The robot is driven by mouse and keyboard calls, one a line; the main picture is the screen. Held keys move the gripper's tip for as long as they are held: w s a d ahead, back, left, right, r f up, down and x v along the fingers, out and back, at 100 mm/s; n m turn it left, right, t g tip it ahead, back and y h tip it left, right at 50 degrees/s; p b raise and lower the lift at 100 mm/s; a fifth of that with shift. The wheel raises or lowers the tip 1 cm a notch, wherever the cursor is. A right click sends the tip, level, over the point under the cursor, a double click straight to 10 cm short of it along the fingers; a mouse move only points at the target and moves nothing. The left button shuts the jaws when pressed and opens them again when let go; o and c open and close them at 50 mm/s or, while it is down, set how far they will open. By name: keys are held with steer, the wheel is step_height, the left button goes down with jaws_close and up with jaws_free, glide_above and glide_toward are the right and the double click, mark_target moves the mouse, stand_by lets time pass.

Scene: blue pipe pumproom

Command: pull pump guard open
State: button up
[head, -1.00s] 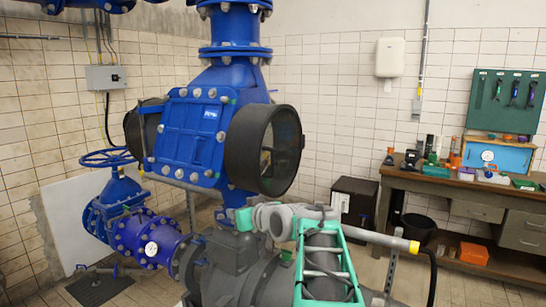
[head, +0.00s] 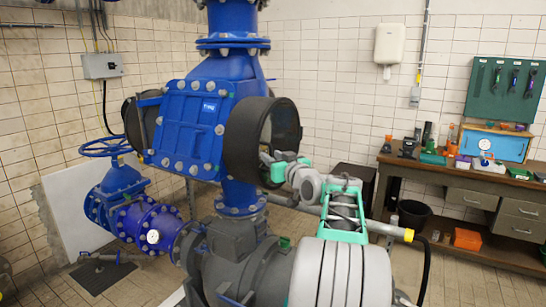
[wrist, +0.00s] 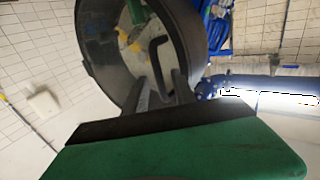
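A large black round housing (head: 258,135) sits on the right side of the blue pump body (head: 190,130). It is likely the pump guard; no separate door or hinge can be made out. In the wrist view its dark rim (wrist: 98,65) surrounds a pale face with yellow and grey details. A dark bent handle (wrist: 155,55) stands out in front of that face. My gripper (head: 266,158) is at the housing's open end. In the wrist view the two fingers of my gripper (wrist: 163,88) are apart, with the handle's lower end between them. Contact cannot be told.
Below are grey pump casing (head: 235,245) and a pipe with a yellow end (head: 408,235). Open floor lies between pump and bench.

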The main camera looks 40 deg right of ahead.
jaws_close()
stand_by(1.3)
